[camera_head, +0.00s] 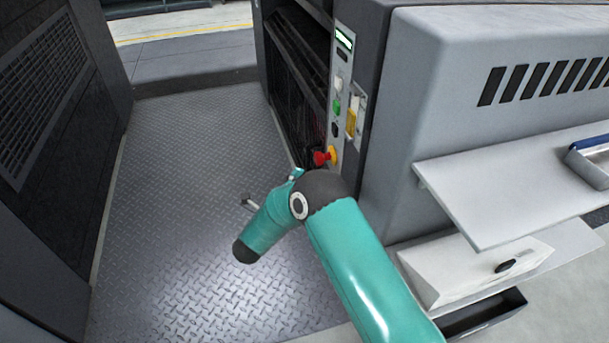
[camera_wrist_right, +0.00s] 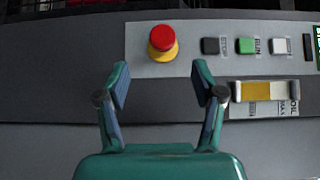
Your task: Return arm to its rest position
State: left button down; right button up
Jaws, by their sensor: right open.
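My right arm (camera_head: 355,255) is teal with dark joints. It comes in from the bottom right of the head view and bends in front of the machine's control panel. In the right wrist view my right gripper (camera_wrist_right: 161,86) is open and empty. Its two fingers stand apart below the red emergency button (camera_wrist_right: 162,38) on its yellow base, with nothing between them but the grey panel behind. The head view also shows the red button (camera_head: 320,158) just above my arm's bend. The gripper is mostly hidden there. My left arm and gripper are not in view.
The panel (camera_head: 344,95) carries black, green and white buttons and a yellow gauge (camera_wrist_right: 265,91). A grey shelf (camera_head: 520,185) and a white drawer (camera_head: 470,265) stick out at the right. Dark cabinets border the textured metal floor (camera_head: 190,200), which is clear.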

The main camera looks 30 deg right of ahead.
jog(key=shift+s+a, duration=0.15)
jog(key=shift+a, duration=0.1)
dwell(0.3)
jog(key=s+d+g, duration=0.1)
jog(key=s+d, duration=0.1)
jog(key=d, duration=0.3)
jog(key=s+a+f+n+y, duration=0.4)
jog(key=f+n+y, duration=0.2)
jog(key=f+n, duration=0.15)
jog(key=s+a+f+n+y, duration=0.4)
jog(key=a+f+n+y, duration=0.15)
jog(key=f, duration=0.35)
jog(key=s+a+f+n+g+y, duration=0.2)
jog(key=s+a+n+g+y, duration=0.2)
jog(key=s+a+n, duration=0.45)
jog(key=s+a+f+n+g+y, duration=0.2)
jog(key=s+a+n+g+y, duration=0.3)
jog(key=s, duration=0.7)
notch_tip(320, 180, up, 30)
jog(key=n+t+h+p, duration=0.1)
jog(key=p, duration=2.9)
jog(key=shift+s+d, duration=0.15)
jog(key=shift+d, duration=0.25)
